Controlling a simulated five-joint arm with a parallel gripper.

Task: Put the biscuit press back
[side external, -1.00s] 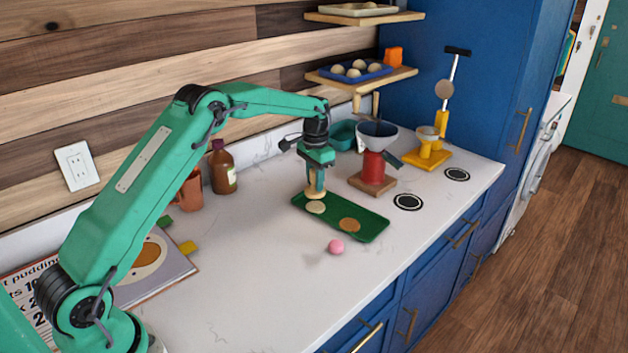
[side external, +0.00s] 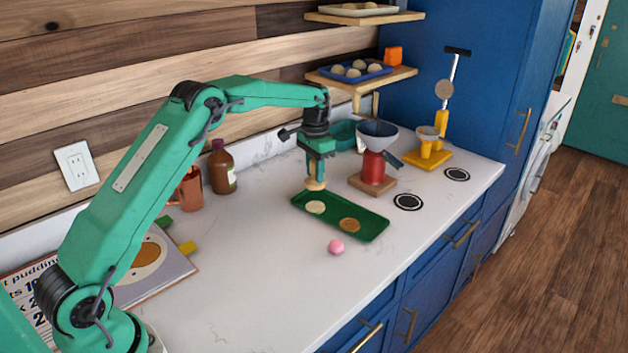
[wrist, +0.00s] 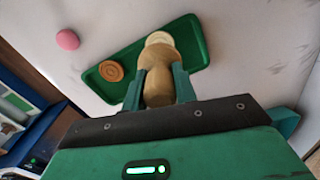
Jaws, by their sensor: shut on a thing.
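The biscuit press (side external: 315,184), a tan wooden piece with a rounded body, is held upright between the fingers of my gripper (side external: 316,172). It is just above the left end of the green tray (side external: 372,232). In the wrist view, the press (wrist: 160,92) sits between both fingers of the gripper (wrist: 159,78), and it partly covers a pale biscuit. On the tray lie the pale biscuit (side external: 315,207) and a browner, patterned biscuit (side external: 350,225). The lower end of the press looks clear of the tray.
A red grinder with a grey funnel (side external: 377,135) stands behind, with a yellow device (side external: 432,150) beyond. Two black-ringed discs (side external: 408,202) mark the counter at right. A brown bottle (side external: 222,168) and copper mug (side external: 190,190) stand left.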

